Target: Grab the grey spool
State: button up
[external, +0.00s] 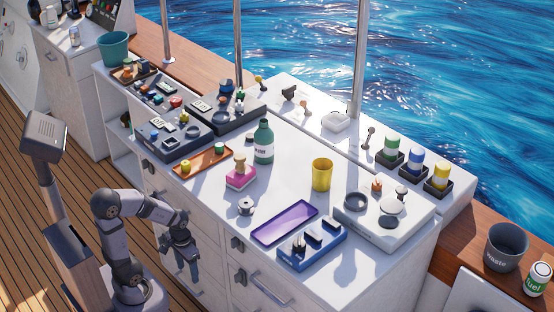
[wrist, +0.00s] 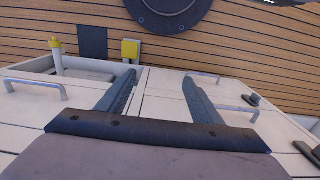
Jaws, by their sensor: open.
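A small round grey metal piece with a dark centre (external: 246,207), which looks like the grey spool, sits on the white counter near its front edge in the external view. I cannot make out its exact shape. My gripper (external: 184,252) hangs in front of the drawer fronts, below the counter top and to the left of the piece, apart from it. In the wrist view my gripper (wrist: 158,78) is open, with nothing between its fingers. The spool does not show in the wrist view.
Near the piece stand a pink block with a wooden knob (external: 241,177), a purple tray (external: 285,223), a blue holder (external: 312,246), a green bottle (external: 264,142) and a yellow cup (external: 321,175). An orange tray (external: 203,161) lies behind left. Drawer handles (external: 272,288) stick out in front.

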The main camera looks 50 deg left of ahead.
jog(key=shift+r, duration=0.1)
